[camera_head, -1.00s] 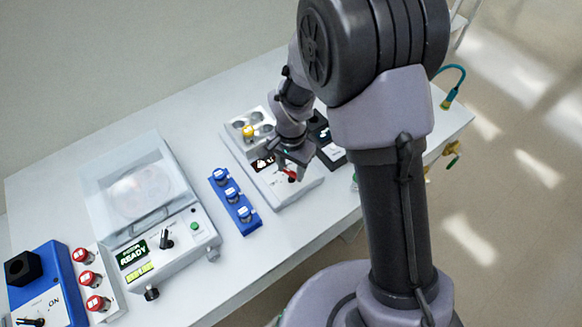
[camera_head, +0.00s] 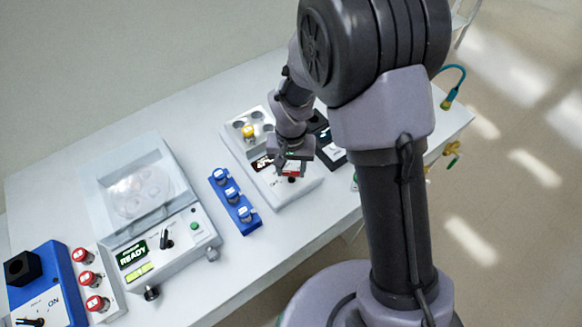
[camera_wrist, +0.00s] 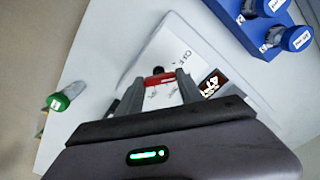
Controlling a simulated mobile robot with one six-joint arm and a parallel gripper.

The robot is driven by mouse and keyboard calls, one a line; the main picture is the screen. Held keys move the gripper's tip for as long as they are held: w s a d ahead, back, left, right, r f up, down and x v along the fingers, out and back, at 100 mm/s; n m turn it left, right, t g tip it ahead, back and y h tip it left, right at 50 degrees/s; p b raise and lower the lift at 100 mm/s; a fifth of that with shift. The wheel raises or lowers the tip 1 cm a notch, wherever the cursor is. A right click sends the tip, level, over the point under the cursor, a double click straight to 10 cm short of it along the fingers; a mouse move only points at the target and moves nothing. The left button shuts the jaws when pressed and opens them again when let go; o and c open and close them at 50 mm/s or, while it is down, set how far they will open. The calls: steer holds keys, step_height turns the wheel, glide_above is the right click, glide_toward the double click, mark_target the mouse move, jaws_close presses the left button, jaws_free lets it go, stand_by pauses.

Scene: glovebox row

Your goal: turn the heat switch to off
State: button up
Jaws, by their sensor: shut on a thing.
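The heat switch is a small red knob (camera_head: 291,172) on the front panel of the white heater block (camera_head: 304,187). In the wrist view the red knob (camera_wrist: 160,79) lies between my fingers, with a dark round part just beyond it and a printed label beside it on the panel. My gripper (camera_head: 291,166) is over the front panel and shut on the knob; it also shows in the wrist view (camera_wrist: 158,91). My fingers hide part of the knob and the panel print, so I cannot tell its exact setting.
The block's wells hold a yellow-capped vial (camera_head: 249,131). A blue rack of blue-capped vials (camera_head: 234,200) stands left of it, then a clear-lidded machine (camera_head: 140,190) reading READY. A black device (camera_head: 325,140) is close on the right. Red-capped vials (camera_head: 91,279) stand far left.

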mark_target(291, 172)
steer(key=shift+n, duration=1.8)
steer(key=o, duration=1.4)
step_height(291, 172, up, 17)
steer(key=p, duration=0.4)
steer(key=shift+r, duration=0.2)
steer(key=s+d+m+t+b, duration=0.2)
steer(key=s+d+b, duration=0.1)
steer(key=s+b, duration=0.1)
steer(key=s+d+m+t+y+b, duration=0.1)
steer(key=s+d+m+t+b, duration=0.1)
steer(key=s+b, duration=0.3)
steer(key=s+d+m+t+y+b, duration=0.1)
steer(key=s+d+m+b, duration=0.2)
steer(key=s, duration=0.5)
steer(key=shift+s+d+f+t+b, duration=0.1)
steer(key=shift+d+t+b, duration=0.35)
steer(key=shift+b, duration=0.65)
